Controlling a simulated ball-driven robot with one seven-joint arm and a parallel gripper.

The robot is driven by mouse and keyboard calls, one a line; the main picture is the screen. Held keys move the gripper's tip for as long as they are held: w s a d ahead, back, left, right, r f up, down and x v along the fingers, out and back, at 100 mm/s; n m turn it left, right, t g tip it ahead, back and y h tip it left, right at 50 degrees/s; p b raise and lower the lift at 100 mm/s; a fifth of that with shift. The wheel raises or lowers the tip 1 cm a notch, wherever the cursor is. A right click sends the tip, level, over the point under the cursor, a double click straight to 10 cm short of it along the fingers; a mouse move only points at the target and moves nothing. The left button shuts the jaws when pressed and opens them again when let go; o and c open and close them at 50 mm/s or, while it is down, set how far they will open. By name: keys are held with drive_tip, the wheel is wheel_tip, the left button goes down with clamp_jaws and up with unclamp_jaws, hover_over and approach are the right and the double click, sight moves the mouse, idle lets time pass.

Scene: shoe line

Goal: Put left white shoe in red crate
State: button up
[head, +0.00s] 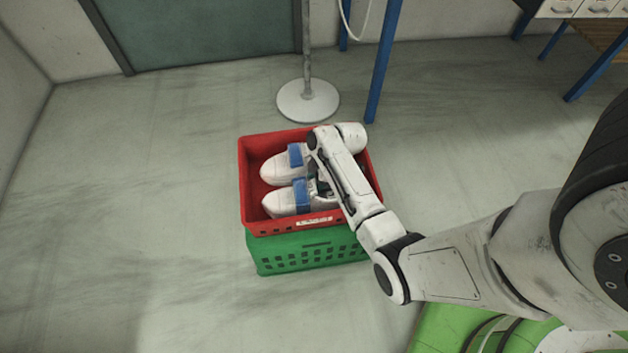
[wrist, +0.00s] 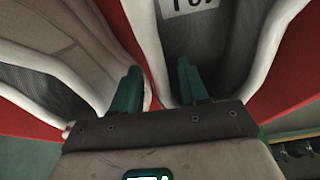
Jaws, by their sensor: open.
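Two white shoes with blue straps lie side by side in the red crate (head: 249,190): a far shoe (head: 279,167) and a near shoe (head: 280,204). I cannot tell which is the left one. My gripper (head: 316,188) is inside the crate at the shoes' right ends, partly hidden by my arm. In the wrist view my gripper (wrist: 158,84) has its two green fingers apart. The white rim of one shoe opening (wrist: 160,60) runs between or just beyond the fingertips. Whether they touch it I cannot tell. The crate's red wall (wrist: 290,85) shows at the side.
The red crate sits on a green crate (head: 300,255) on the floor. A white round stand base (head: 308,101) with a pole and a blue post (head: 383,65) stand behind it. A blue-legged bench (head: 598,75) is at upper right. The floor at left is clear.

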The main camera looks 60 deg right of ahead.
drive_tip(key=p+v, duration=0.3)
drive_tip(key=v, duration=0.7)
drive_tip(key=shift+s+r+p, duration=0.1)
drive_tip(key=shift+r+p, duration=0.15)
drive_tip(key=shift+p, duration=0.1)
drive_tip(key=shift+d, duration=0.1)
drive_tip(key=s+a+r+m, duration=0.1)
drive_tip(key=a, duration=0.2)
drive_tip(key=s+a+r+m+g+h, duration=0.1)
drive_tip(key=s+a, duration=0.1)
drive_tip(key=a, duration=0.2)
drive_tip(key=s+a+r+m+g, duration=0.1)
drive_tip(key=s+a, duration=0.1)
drive_tip(key=a, duration=0.1)
drive_tip(key=shift+s+a+m+h, duration=0.25)
drive_tip(key=shift+a+m+h, duration=0.05)
drive_tip(key=s+a+r+m+h, duration=0.1)
drive_tip(key=s+a+r+m, duration=0.3)
drive_tip(key=s+a+r, duration=0.3)
wheel_tip(320, 180, up, 17)
drive_tip(key=w+p, duration=0.1)
drive_tip(key=p, duration=1.8)
drive_tip(key=shift+a+r+g, duration=0.15)
drive_tip(key=shift+a+g, duration=0.15)
drive_tip(key=shift+a, duration=0.05)
